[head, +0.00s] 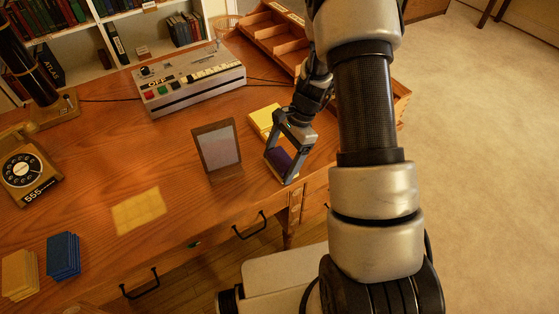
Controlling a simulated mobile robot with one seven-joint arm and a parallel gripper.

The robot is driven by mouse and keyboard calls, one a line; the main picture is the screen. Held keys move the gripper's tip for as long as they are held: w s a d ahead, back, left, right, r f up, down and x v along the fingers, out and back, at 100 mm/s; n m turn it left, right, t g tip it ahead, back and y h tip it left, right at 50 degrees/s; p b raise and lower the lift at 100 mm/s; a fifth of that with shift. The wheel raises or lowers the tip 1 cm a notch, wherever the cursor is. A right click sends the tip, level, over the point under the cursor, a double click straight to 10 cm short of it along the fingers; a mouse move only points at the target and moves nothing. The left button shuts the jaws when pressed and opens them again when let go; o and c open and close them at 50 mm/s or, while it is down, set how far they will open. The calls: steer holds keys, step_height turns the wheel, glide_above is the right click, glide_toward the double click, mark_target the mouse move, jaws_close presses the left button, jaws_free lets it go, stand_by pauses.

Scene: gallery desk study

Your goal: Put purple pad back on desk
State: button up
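The purple pad (280,161) is a small dark block at the right front part of the desk (110,160). My gripper (280,166) points down, with one finger on each side of the pad. The fingers appear to be shut on it. The gripper and pad are just right of the small framed stand, near the desk's front edge. I cannot tell whether the pad's underside touches the desktop.
A framed stand (217,147) stands close left of my gripper. A yellow pad stack (262,119) lies behind it. A switch console (190,82), wooden tray (277,37) and telephone (28,170) stand further off. Blue pads (63,256) and tan pads (19,274) lie front left. A yellow square (138,210) lies mid-desk.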

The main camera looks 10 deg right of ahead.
steer(key=o, duration=0.4)
steer(key=shift+r, duration=0.15)
